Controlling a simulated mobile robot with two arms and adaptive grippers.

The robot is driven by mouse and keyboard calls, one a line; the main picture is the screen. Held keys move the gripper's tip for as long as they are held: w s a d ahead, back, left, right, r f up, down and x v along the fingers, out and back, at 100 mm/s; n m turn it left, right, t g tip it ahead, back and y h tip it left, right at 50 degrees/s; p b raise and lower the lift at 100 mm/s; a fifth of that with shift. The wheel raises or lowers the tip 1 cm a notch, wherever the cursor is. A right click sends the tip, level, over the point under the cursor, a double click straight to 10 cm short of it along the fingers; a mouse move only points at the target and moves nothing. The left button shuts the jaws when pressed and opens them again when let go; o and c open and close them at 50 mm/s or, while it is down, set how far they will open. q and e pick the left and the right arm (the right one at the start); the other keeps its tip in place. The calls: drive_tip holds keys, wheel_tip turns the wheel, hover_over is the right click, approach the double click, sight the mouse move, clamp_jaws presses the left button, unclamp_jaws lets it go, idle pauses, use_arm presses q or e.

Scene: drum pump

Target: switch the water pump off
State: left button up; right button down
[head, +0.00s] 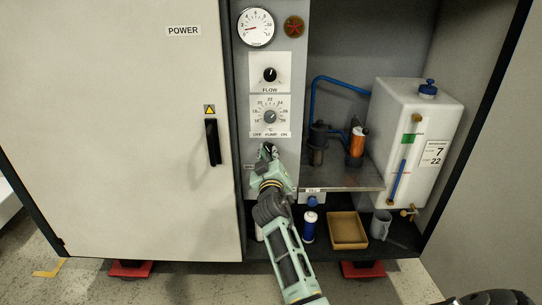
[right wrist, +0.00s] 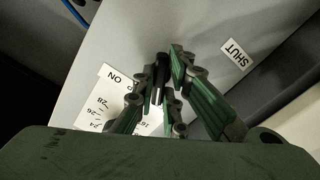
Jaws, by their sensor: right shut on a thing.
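The panel with the pump label "OFF PUMP ON" (head: 270,134) is on the grey control column, under the temperature dial. My right gripper (head: 268,152) is just below this label and covers the pump switch in the head view. In the right wrist view, my right gripper (right wrist: 169,78) is shut on the dark pump switch (right wrist: 158,85), of which only a small part shows between the fingers. Which way the switch is turned cannot be told.
The flow knob (head: 270,75), temperature dial (head: 270,116) and pressure gauge (head: 256,27) sit above. Right of the column are a metal shelf (head: 345,178), a white tank (head: 412,130) and a tan tray (head: 347,230). The power cabinet door (head: 120,110) stands left.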

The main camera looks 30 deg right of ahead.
drive_tip(key=c, duration=1.8)
unclamp_jaws()
drive_tip(key=v, duration=1.2)
